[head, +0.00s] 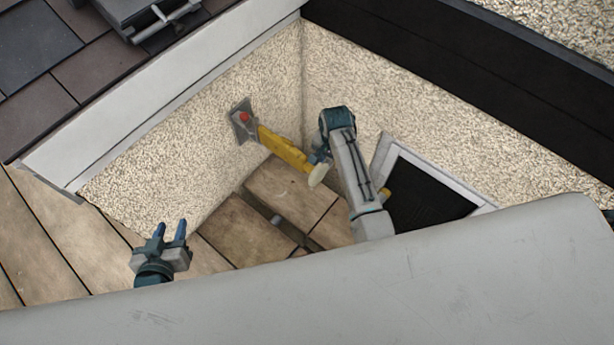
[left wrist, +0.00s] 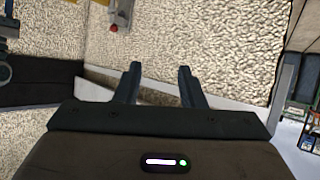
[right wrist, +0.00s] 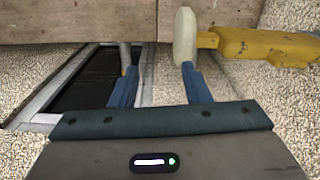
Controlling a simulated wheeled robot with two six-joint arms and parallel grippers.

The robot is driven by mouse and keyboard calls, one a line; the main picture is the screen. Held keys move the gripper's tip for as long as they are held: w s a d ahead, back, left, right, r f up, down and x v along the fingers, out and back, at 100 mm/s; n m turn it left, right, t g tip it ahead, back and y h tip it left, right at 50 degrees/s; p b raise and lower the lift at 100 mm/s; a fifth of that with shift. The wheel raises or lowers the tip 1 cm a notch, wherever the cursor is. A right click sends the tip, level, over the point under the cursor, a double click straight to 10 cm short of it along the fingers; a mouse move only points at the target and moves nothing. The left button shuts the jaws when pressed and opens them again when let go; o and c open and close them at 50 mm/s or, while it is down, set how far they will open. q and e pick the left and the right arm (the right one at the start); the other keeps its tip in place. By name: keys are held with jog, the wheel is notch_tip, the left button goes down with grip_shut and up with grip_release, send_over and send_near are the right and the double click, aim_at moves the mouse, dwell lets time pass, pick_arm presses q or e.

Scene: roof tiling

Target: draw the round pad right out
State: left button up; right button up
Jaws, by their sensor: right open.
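A pale, round pad (head: 318,174) sits at the free end of a yellow arm (head: 285,150). The arm extends from a grey wall plate with a red knob (head: 244,117) on the rough wall. In the right wrist view, the pad (right wrist: 185,38) is seen nearly edge-on, at the tip of my right gripper's right finger; whether they touch I cannot tell. My right gripper (right wrist: 158,72) is open, with nothing visible between its fingers. My left gripper (head: 171,230) is open and empty, lower left; the red knob (left wrist: 113,28) shows beyond it in the left wrist view.
A dark opening in a pale frame (head: 432,196) lies right of my right arm. A grey rod with a yellow part (right wrist: 125,58) shows beyond the left finger in the right wrist view. Wooden boards (head: 285,190) lie below the yellow arm. Rough walls meet in a corner behind.

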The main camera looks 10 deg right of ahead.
notch_tip(320, 180, up, 4)
jog(key=w+a+m+b, duration=0.1)
jog(key=w+a, duration=0.2)
jog(key=b, duration=0.2)
send_over(319, 167)
notch_tip(319, 167, down, 5)
jog(key=shift+s+r, duration=0.1)
notch_tip(319, 167, down, 5)
jog(key=shift+f+b, duration=0.1)
jog(key=shift+b, duration=0.6)
pick_arm(q)
notch_tip(319, 167, up, 24)
jog(key=w+a+m+t, duration=0.1)
jog(key=t, duration=1.1)
jog(key=shift+a+t+h, duration=0.2)
jog(key=shift+t+h, duration=0.2)
pick_arm(e)
jog(key=shift+f, duration=0.3)
pick_arm(q)
jog(key=shift+f, duration=0.1)
pick_arm(e)
grip_shut()
